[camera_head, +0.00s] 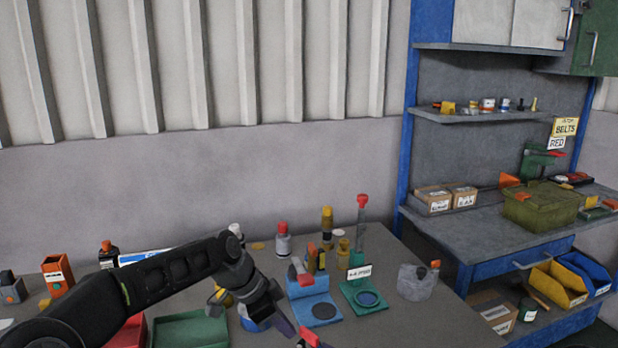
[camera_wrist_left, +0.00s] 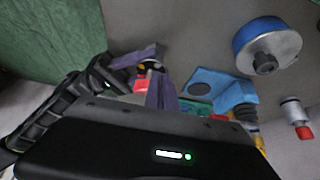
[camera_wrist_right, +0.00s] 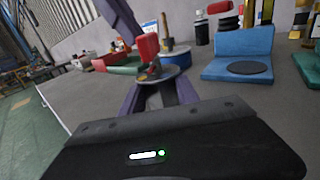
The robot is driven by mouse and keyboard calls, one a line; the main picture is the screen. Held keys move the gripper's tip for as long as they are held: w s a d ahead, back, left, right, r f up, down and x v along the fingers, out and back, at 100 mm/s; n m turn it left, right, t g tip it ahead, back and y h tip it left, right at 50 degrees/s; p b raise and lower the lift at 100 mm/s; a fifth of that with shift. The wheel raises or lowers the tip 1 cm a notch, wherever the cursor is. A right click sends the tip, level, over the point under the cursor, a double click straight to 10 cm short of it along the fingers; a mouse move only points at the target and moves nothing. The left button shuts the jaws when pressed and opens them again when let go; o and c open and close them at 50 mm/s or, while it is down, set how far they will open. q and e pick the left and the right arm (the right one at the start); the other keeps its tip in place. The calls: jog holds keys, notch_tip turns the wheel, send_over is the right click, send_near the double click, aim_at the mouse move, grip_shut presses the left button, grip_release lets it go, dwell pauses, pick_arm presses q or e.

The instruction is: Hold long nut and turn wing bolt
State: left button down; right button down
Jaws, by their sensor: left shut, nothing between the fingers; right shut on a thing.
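My left gripper (camera_head: 283,322) reaches in from the left in the head view, low over the table, its purple fingers pointing down to the right. In the left wrist view its fingers (camera_wrist_left: 160,95) are shut and empty. My right gripper (camera_wrist_right: 158,98) is shut on a small grey part (camera_wrist_right: 155,76), whose shape is mostly hidden by the fingers. A red piece (camera_wrist_right: 148,46) stands above that part, with a dark and yellow bit at its foot. The red piece also shows in the left wrist view (camera_wrist_left: 140,84), close beside the left fingers. I cannot tell nut from bolt for certain.
A blue and grey round fixture (camera_wrist_left: 268,45), a blue stand (camera_head: 306,283) and a green stand (camera_head: 362,296) are on the table. A green tray (camera_head: 190,329) lies at left.

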pick_arm(q)
notch_tip(320, 180, up, 6)
dwell(0.5)
jog(key=s, duration=0.2)
jog(key=s+r, duration=0.1)
jog(key=shift+s+d, duration=0.15)
jog(key=shift+d, duration=0.2)
jog(key=shift+f, duration=0.2)
notch_tip(320, 180, down, 7)
jog(key=shift+r, duration=0.15)
dwell(0.4)
jog(key=shift+w+d, duration=0.4)
jog(key=shift+d, duration=0.05)
dwell(1.0)
